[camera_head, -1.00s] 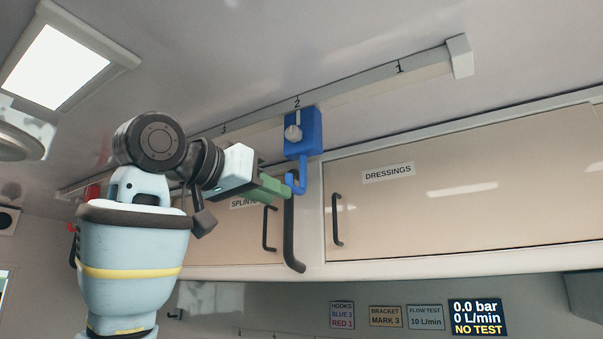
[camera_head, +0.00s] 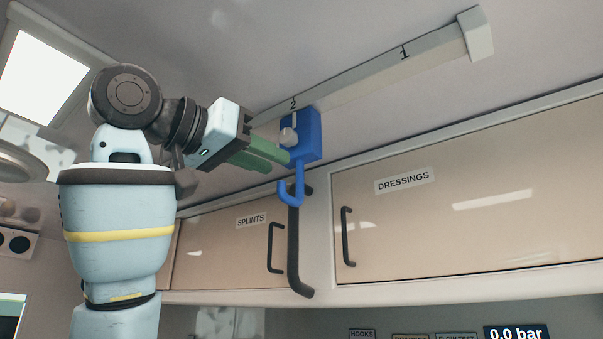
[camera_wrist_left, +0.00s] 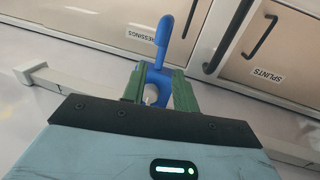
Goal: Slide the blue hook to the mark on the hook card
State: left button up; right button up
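The blue hook (camera_head: 303,138) hangs from the ceiling rail (camera_head: 370,75), its block just under the mark 2 (camera_head: 293,104). A pale knob (camera_head: 288,137) is on its face. My left gripper (camera_head: 272,161) is at the left of the block, its green fingers apart and pointing at it. In the left wrist view the hook (camera_wrist_left: 162,40) shows between and beyond the two fingertips (camera_wrist_left: 158,72); I cannot tell whether they touch it. The hook card (camera_head: 362,334) shows only its top line, HOOKS. My right gripper is out of view.
Mark 1 (camera_head: 404,53) and the rail's end cap (camera_head: 476,33) are at the right. Splints (camera_head: 225,250) and dressings (camera_head: 470,220) cupboards lie below. A dark vertical handle (camera_head: 294,250) is just under the hook. The rail right of the hook is clear.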

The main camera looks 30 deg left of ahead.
aim_at(297, 173)
pick_arm(q)
jog(key=x, duration=0.7)
jog(key=shift+w+f, duration=0.1)
jog(key=shift+w, duration=0.1)
grip_shut()
